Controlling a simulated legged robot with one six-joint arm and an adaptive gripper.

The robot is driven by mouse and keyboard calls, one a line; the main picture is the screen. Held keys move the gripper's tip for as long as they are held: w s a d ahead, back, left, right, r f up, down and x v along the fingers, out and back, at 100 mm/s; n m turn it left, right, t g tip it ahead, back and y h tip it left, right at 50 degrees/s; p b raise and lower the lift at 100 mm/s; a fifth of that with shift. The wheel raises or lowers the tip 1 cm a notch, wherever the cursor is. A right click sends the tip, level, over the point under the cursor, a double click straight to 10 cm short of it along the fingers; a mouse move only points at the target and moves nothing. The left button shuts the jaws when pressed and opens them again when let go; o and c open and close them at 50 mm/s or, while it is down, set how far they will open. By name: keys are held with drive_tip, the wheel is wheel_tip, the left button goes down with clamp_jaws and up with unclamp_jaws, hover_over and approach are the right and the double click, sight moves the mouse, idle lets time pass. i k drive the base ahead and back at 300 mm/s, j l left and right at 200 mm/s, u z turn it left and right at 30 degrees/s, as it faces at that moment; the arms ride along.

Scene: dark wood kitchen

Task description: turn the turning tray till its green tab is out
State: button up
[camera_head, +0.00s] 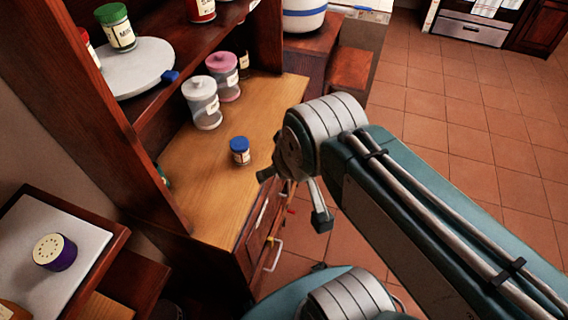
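The turning tray (138,70) is a pale grey disc on the shelf at the upper left. A blue tab (170,77) sticks out from its right edge, over the shelf's front. No green tab shows on the visible part of the rim. A green-lidded jar (119,30) stands on the tray, and a red-lidded jar (90,48) is partly cut off by the post at its left. My gripper (293,198) is off the counter's front edge, right of and below the tray and well apart from it. Its two fingers are spread, with nothing seen between them.
A small blue-lidded jar (240,152) stands on the wooden counter (205,185) near my gripper. A white-lidded canister (203,105) and a pink-lidded one (224,78) stand farther back. An upright wooden post (130,150) borders the shelf's left side. The counter's front is mostly clear.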

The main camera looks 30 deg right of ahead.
sight(130, 75)
drive_tip(key=l+u, duration=0.35)
drive_tip(key=k+l+u, duration=0.15)
drive_tip(key=l+u, duration=0.25)
drive_tip(key=k+l+u, duration=0.15)
drive_tip(key=u, duration=0.2)
drive_tip(key=k+l+u, duration=0.15)
drive_tip(key=l+u, duration=0.25)
drive_tip(key=j, duration=0.1)
